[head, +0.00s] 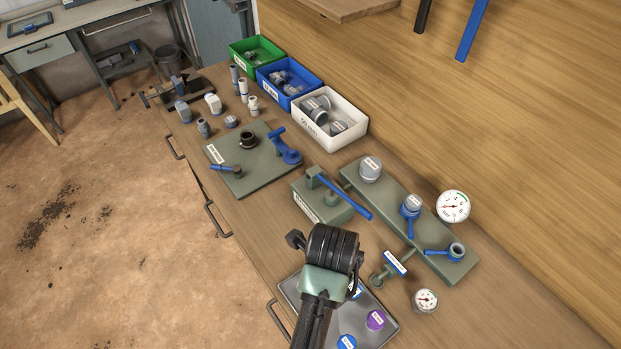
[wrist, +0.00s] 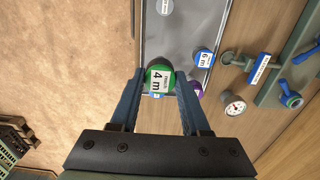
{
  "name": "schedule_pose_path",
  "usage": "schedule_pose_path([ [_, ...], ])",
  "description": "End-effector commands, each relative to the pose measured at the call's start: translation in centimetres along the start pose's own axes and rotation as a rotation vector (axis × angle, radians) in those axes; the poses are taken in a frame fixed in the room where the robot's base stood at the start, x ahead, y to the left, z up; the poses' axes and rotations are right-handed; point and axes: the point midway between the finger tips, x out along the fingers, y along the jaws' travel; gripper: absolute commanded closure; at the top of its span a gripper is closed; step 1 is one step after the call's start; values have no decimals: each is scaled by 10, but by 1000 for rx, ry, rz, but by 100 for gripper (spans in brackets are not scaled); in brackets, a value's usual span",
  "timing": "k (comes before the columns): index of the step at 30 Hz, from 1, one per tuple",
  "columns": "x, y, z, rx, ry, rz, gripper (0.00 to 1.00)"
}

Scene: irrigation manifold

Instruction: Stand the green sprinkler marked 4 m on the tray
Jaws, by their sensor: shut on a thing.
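The green sprinkler marked 4 m (wrist: 158,79) is between the fingertips of my gripper (wrist: 159,75) in the wrist view, its labelled top facing the camera. My gripper is shut on it. Behind it is the grey tray (wrist: 178,38); whether the sprinkler touches the tray cannot be told. A blue sprinkler marked 6 m (wrist: 204,58) and a purple one (wrist: 196,91) stand on the tray to its right. In the head view my arm hides the fingers and the green sprinkler; the tray (head: 352,315) shows below, with the purple sprinkler (head: 375,319) on it.
Another blue-topped sprinkler (head: 346,342) is at the tray's near edge. Gauges (head: 425,300), a blue-handled press (head: 322,200) and a green manifold board (head: 455,270) stand near. Green, blue and white bins (head: 355,140) line the back. In the wrist view, the tray's upper part is mostly bare.

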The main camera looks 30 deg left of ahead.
Motion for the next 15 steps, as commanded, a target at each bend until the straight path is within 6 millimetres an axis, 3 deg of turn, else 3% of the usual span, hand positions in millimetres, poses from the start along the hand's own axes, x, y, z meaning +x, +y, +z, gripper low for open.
schedule_pose_path([
  [6,38,3,0,-2,3,5,100],
  [15,72,2,-1,-2,3,4,100],
])
